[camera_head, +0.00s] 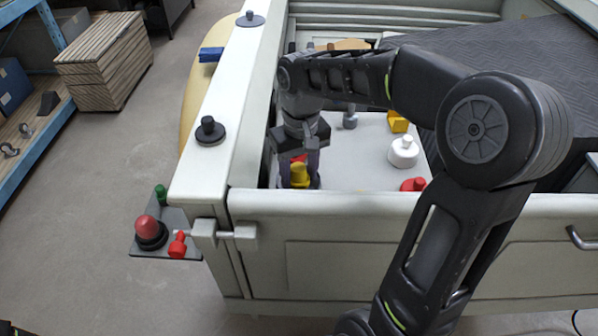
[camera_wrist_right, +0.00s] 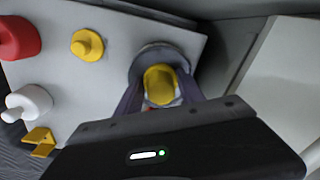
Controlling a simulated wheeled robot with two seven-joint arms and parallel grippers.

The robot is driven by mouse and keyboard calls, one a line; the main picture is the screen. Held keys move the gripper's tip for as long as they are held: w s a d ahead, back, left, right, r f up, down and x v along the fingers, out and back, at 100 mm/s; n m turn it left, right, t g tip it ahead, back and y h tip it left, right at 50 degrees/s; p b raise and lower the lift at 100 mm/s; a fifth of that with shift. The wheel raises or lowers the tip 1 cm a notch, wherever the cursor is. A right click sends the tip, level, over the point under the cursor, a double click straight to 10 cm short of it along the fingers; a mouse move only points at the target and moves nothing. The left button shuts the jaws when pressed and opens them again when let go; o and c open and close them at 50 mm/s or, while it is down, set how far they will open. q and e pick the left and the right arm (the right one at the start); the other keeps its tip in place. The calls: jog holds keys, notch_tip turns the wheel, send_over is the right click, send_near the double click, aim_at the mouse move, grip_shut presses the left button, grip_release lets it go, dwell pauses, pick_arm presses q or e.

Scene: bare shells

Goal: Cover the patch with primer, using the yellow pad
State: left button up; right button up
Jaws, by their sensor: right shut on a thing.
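My right gripper (camera_head: 303,158) reaches down into the near left corner of the truck bed, its fingers shut on the yellow pad's handle (camera_head: 299,174). In the right wrist view the fingers (camera_wrist_right: 161,92) sit on both sides of the yellow handle (camera_wrist_right: 160,84), with a round grey disc (camera_wrist_right: 162,55) around and behind it. I cannot tell whether the pad touches the surface beneath. A bit of red shows beside the held handle; I cannot tell what it is. I cannot pick out the patch or any primer on it.
A pale board (camera_head: 350,160) in the bed carries a white knob (camera_head: 403,151), a red knob (camera_head: 413,184) and a yellow block (camera_head: 397,122). Another yellow knob (camera_wrist_right: 87,45) shows in the wrist view. The tailgate (camera_head: 400,206) and side wall (camera_head: 214,100) rise close around the gripper.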

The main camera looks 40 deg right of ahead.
aim_at(298, 167)
notch_tip(298, 167, up, 7)
jog(key=p, duration=0.5)
dwell(0.4)
dwell(0.4)
jog(key=shift+r, duration=0.3)
notch_tip(298, 167, up, 6)
notch_tip(298, 167, down, 11)
jog(key=b, duration=0.4)
